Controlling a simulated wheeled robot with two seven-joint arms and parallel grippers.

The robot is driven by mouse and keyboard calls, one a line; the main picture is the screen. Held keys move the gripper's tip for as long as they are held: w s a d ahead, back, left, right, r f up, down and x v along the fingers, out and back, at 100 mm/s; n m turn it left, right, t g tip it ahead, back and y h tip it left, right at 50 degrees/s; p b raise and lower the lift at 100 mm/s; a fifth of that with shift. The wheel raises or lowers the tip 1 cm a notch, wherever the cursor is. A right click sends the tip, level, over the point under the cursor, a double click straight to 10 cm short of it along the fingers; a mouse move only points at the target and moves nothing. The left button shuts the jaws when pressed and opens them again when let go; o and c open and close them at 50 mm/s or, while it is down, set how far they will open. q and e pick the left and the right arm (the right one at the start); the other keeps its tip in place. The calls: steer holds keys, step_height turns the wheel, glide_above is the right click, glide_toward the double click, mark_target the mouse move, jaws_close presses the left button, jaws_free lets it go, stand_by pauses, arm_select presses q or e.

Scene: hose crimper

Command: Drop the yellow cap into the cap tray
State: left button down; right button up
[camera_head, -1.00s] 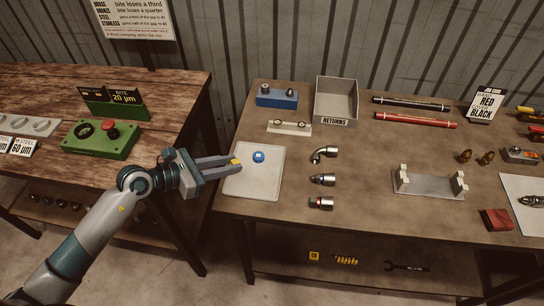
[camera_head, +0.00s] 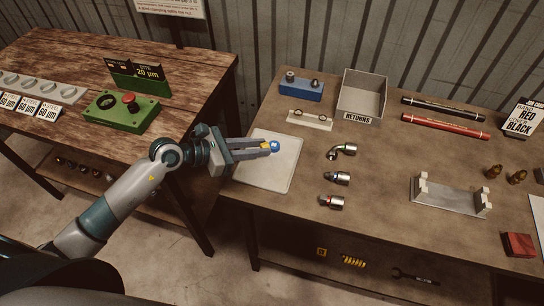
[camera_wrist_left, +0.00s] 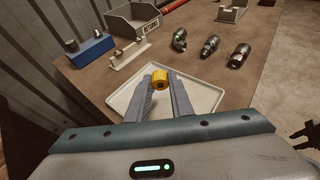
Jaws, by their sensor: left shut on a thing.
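My left gripper (camera_head: 270,148) is shut on the yellow cap (camera_head: 265,145), held between its fingertips above the left part of the pale cap tray (camera_head: 280,177).
A white holder (camera_head: 310,120), a blue block (camera_head: 301,88) and the RETURNS bin (camera_head: 358,103) stand behind the tray. Several hose fittings (camera_head: 340,151) lie to its right. A green box with a red button (camera_head: 121,113) is on the left table.

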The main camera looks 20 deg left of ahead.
mark_target(255, 166)
arm_select(q)
steer(key=shift+f+b, duration=1.85)
steer(key=shift+f, duration=0.6)
arm_select(e)
steer(key=shift+a+f, duration=0.1)
steer(key=shift+f, duration=2)
arm_select(q)
steer(key=c, duration=1.5)
jaws_free()
steer(key=shift+s+a, duration=0.15)
steer(key=shift+s+a+r, duration=0.1)
steer(key=shift+s+a, duration=0.05)
steer(key=shift+a, duration=0.05)
steer(key=b+v, duration=0.3)
steer(key=v, duration=0.5)
steer(key=shift+f, duration=0.25)
steer(key=shift+b+v, duration=1.3)
steer(key=shift+v, duration=3.1)
arm_select(e)
steer(key=w+a+t, duration=0.1)
steer(key=w+a, duration=0.1)
steer(key=w, duration=0.4)
steer(key=w+a+f+t+y, duration=0.1)
steer(key=w+a+t, duration=0.1)
steer(key=w, duration=0.3)
steer(key=shift+w+a+f, duration=0.25)
steer(key=shift+w+a, duration=0.05)
steer(key=shift+w, duration=0.1)
